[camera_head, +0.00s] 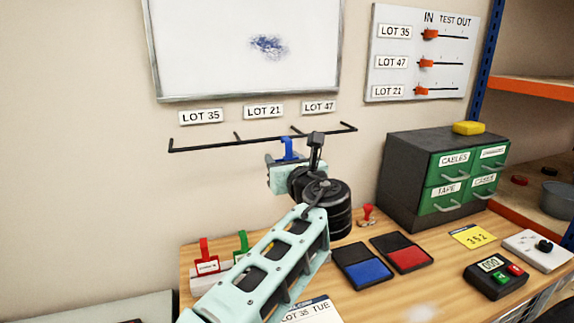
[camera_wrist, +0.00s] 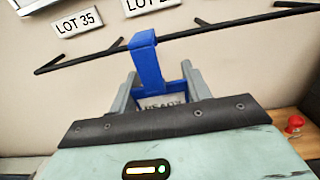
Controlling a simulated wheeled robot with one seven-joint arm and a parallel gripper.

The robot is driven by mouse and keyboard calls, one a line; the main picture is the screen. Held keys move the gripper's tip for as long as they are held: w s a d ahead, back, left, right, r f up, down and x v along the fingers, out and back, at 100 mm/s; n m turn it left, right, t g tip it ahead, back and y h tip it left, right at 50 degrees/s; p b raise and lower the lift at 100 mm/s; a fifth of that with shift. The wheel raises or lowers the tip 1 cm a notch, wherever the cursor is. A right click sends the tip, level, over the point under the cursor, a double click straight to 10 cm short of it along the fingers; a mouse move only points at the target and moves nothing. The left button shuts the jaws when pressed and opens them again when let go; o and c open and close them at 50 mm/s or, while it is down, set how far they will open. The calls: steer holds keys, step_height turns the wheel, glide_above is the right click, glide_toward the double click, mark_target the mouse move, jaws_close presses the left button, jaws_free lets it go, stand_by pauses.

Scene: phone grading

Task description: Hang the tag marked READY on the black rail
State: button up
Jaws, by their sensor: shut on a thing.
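The READY tag (camera_wrist: 148,68) is blue with a tall hook at its top. Its white label, partly hidden by my wrist, reads READY in the wrist view. My gripper (camera_wrist: 158,88) is shut on the tag, one grey finger on each side, and holds it upright. In the head view the blue hook (camera_head: 287,149) stands above my gripper (camera_head: 284,168) at the black rail (camera_head: 215,145). In the wrist view the hook's top overlaps the rail (camera_wrist: 95,57); I cannot tell whether it is over the rail or only in front.
Lot labels 35 (camera_head: 201,116), 21 (camera_head: 264,111) and 47 (camera_head: 319,107) are above the rail. A red tag (camera_head: 206,262) and a green tag (camera_head: 242,243) stand on the table. A drawer cabinet (camera_head: 405,180) is at the right. The rail's left part is clear.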

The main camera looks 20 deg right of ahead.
steer(key=shift+w+f+b, duration=0.3)
steer(key=shift+w, duration=1.35)
steer(key=shift+w+f+b, duration=0.3)
steer(key=shift+w+f, duration=0.05)
steer(key=shift+w, duration=1.35)
steer(key=shift+w+f+b, duration=0.3)
steer(key=shift+w, duration=1.35)
steer(key=o, duration=1)
steer(key=shift+s, duration=0.15)
